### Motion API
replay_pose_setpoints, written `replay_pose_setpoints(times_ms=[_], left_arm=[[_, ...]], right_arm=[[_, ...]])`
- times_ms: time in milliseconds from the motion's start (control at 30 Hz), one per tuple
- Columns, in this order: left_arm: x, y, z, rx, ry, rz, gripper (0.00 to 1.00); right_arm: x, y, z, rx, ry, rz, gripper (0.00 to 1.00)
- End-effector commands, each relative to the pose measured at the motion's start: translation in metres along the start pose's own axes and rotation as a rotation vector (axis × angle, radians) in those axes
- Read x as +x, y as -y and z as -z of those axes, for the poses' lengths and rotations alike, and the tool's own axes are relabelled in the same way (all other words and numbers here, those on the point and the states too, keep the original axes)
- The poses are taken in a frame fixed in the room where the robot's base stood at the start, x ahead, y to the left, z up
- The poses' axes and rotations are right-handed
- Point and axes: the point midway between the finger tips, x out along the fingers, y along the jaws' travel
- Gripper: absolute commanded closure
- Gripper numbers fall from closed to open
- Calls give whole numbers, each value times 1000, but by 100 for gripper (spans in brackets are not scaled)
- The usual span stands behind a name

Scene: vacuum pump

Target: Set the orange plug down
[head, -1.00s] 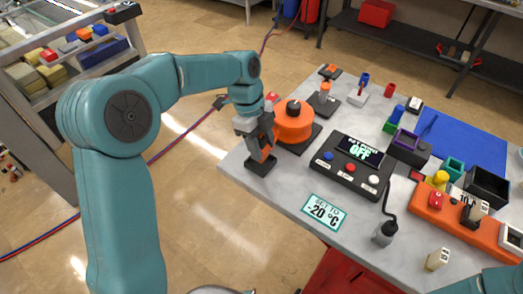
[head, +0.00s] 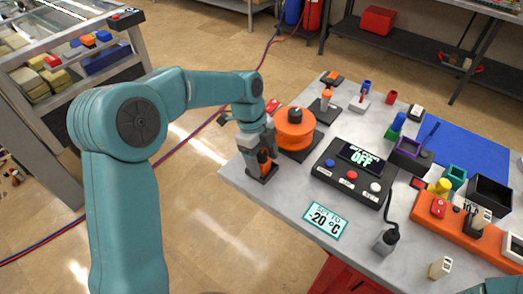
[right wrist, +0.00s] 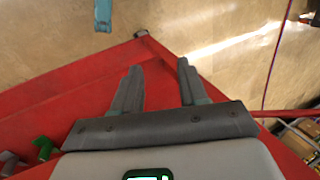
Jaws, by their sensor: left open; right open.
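The orange plug (head: 263,157) is at the table's left corner in the head view, mostly hidden by my left gripper. It appears upright at the small black base (head: 262,174); I cannot tell how deep it sits. My left gripper (head: 261,155) is open, its fingers still around the plug. My right gripper (right wrist: 160,66) is open and empty in the right wrist view, above a red surface.
An orange round-topped unit (head: 295,127) stands close beside the left gripper. The control box (head: 352,171) reads OFF, and a "-20 °C" card (head: 324,220) lies in front. Free tabletop lies between the black base and the card.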

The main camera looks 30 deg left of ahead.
Motion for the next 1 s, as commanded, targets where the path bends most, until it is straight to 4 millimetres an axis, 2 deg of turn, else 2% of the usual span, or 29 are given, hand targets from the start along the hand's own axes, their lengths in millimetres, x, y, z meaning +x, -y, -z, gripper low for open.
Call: replay_pose_setpoints(times_ms=[167, 400, 533, 700, 1000], left_arm=[[-28, 1, 0, 0, 2, 6, 30], [-85, 1, 1, 1, 1, 5, 30], [-107, 1, 1, 0, 1, 4, 30], [-120, 0, 1, 0, 0, 1, 30], [-122, 0, 0, 0, 0, 0, 30]], right_arm=[[-1, 0, 0, 0, 0, 0, 57], [-3, 1, 0, 0, 0, 0, 57], [-5, 2, 0, 0, 0, 0, 57], [-6, 2, 0, 0, 0, 0, 57], [-6, 2, 0, 0, 0, 0, 57]])
